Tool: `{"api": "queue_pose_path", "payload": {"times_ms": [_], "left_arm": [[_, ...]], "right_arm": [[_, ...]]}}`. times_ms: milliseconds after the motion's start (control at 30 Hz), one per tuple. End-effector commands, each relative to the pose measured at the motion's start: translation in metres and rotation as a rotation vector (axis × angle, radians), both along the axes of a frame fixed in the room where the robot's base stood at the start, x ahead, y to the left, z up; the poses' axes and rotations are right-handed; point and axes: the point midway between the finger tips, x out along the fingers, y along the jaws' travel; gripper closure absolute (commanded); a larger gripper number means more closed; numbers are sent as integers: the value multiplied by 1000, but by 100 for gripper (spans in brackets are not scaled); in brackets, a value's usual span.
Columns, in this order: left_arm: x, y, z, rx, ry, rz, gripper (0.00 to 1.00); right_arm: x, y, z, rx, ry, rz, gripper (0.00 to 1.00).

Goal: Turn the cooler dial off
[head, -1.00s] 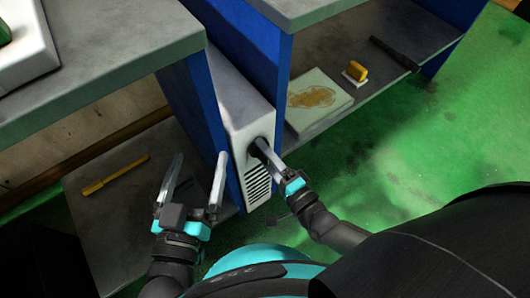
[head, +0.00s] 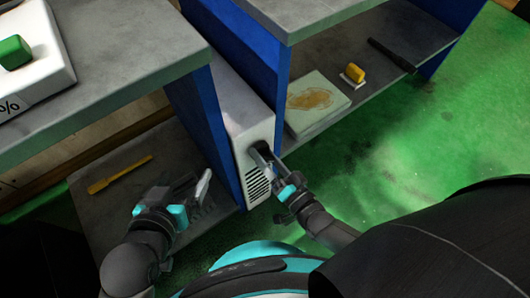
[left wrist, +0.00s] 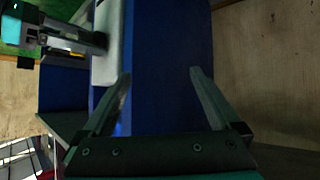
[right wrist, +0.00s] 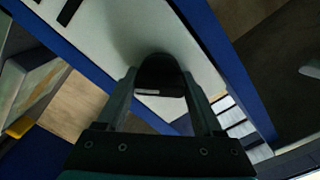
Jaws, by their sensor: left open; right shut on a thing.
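The cooler (head: 248,128) is a pale narrow box with a slotted grille, standing between blue panels in the head view. Its dark dial (right wrist: 161,76) sits on the pale front face and fills the space between my right fingers in the right wrist view. My right gripper (head: 266,158) is shut on the dial, which it mostly hides in the head view. My left gripper (head: 203,190) is open and empty, left of the cooler by the blue panel. In the left wrist view its fingers (left wrist: 163,85) stand apart in front of that panel.
A yellow tool (head: 120,174) lies on the lower left shelf. A stained pale block (head: 316,102), a yellow-handled item (head: 354,73) and a dark tool (head: 392,54) lie on the right shelf. A green block (head: 14,52) sits on a white box at upper left. The green floor at right is clear.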

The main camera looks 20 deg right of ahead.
Motion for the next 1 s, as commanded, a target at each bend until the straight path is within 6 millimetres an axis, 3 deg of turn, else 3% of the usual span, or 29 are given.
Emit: {"api": "queue_pose_path", "payload": {"times_ms": [500,1000], "left_arm": [[-18,31,-1,113,224,33,4],[-35,50,2,170,357,59,4]], "right_arm": [[0,0,1,-462,-168,-1,87],[0,0,1,-908,-330,-1,87]]}}
